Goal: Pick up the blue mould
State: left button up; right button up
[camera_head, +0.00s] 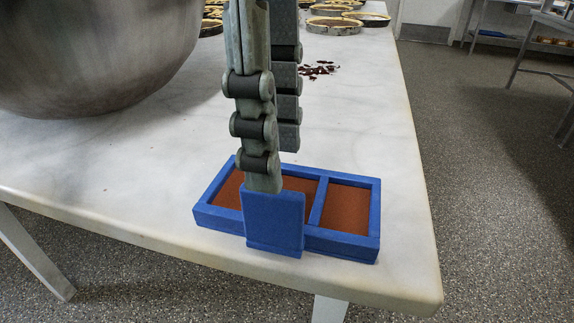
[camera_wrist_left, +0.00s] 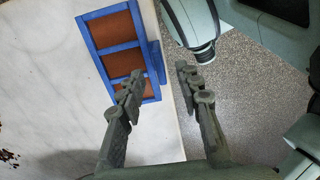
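The blue mould (camera_head: 369,212) lies on the marble table (camera_head: 130,180) near its front right corner. It is a shallow blue frame with brown-floored compartments and an upright square blue tab (camera_head: 273,222) on its near side. The mould also shows in the left wrist view (camera_wrist_left: 97,16). My left gripper (camera_head: 277,169) points down over the near side of the mould, its fingers apart. In the left wrist view the fingers (camera_wrist_left: 159,71) show on either side of the tab's line, one over the mould and one beyond the table edge. Contact cannot be told. My right gripper is not in view.
A large metal bowl (camera_head: 95,50) stands at the left of the table. Several tart-like rounds (camera_head: 333,25) sit at the back, with dark red crumbs (camera_head: 318,70) in front of them. The table's right side is clear, with floor beyond.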

aim_at(273, 243)
pick_arm(q)
jog(key=shift+w+a+f, duration=0.2)
jog(key=shift+w+a, duration=0.1)
jog(key=shift+a, duration=0.05)
jog(key=f, duration=0.7)
jog(key=shift+s+d, duration=0.1)
jog(key=shift+s, duration=0.15)
grip_shut()
